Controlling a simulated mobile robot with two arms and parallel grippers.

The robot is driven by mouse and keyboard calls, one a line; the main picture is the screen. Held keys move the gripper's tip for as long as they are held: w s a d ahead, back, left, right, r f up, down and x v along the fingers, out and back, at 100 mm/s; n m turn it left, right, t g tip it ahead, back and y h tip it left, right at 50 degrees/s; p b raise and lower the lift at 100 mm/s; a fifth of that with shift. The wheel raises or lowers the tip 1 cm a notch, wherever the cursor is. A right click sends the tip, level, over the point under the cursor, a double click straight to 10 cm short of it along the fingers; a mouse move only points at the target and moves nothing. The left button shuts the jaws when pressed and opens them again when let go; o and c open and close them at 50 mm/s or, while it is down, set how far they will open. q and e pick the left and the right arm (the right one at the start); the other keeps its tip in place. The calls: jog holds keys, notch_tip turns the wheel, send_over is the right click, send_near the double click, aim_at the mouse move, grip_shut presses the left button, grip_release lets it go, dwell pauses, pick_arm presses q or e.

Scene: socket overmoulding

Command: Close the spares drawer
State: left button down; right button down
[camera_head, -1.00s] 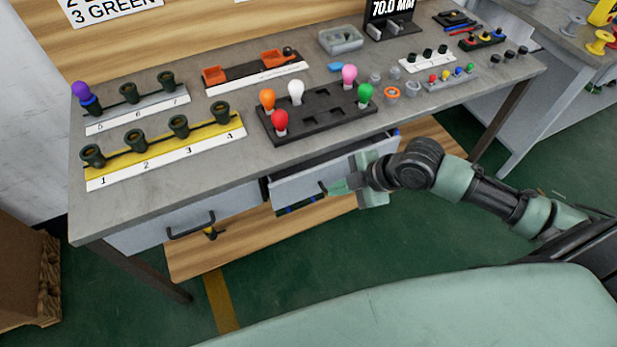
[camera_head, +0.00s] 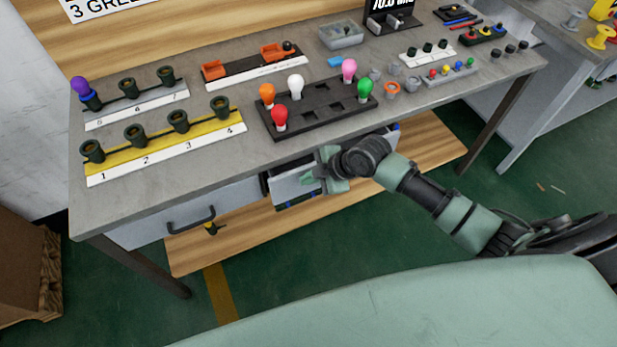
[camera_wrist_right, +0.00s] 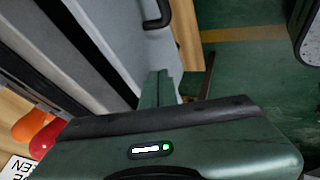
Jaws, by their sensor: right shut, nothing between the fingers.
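The spares drawer appears to be the grey drawer (camera_head: 291,186) under the right part of the bench in the head view. Its front stands slightly out, with a dark gap at its left edge. My right gripper (camera_head: 312,178) is shut and empty, at the drawer front. The gripper and forearm hide much of the front and its handle; I cannot tell whether the fingers touch it. In the right wrist view the shut fingers (camera_wrist_right: 157,88) show beside grey panels. My left gripper is not in view.
A second drawer (camera_head: 190,221) with a dark handle sits shut at the left. The bench top (camera_head: 340,136) above holds a black tray (camera_head: 318,118) of coloured bulbs and several sockets. A wooden lower shelf (camera_head: 260,235) runs below. Green floor in front is clear.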

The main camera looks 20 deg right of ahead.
aim_at(304, 166)
jog(key=w+b, duration=0.2)
jog(key=w, duration=0.2)
jog(key=shift+w+a+f, duration=0.1)
jog(key=shift+w+a, duration=0.05)
jog(key=shift+w, duration=0.05)
jog(key=shift+r, duration=0.25)
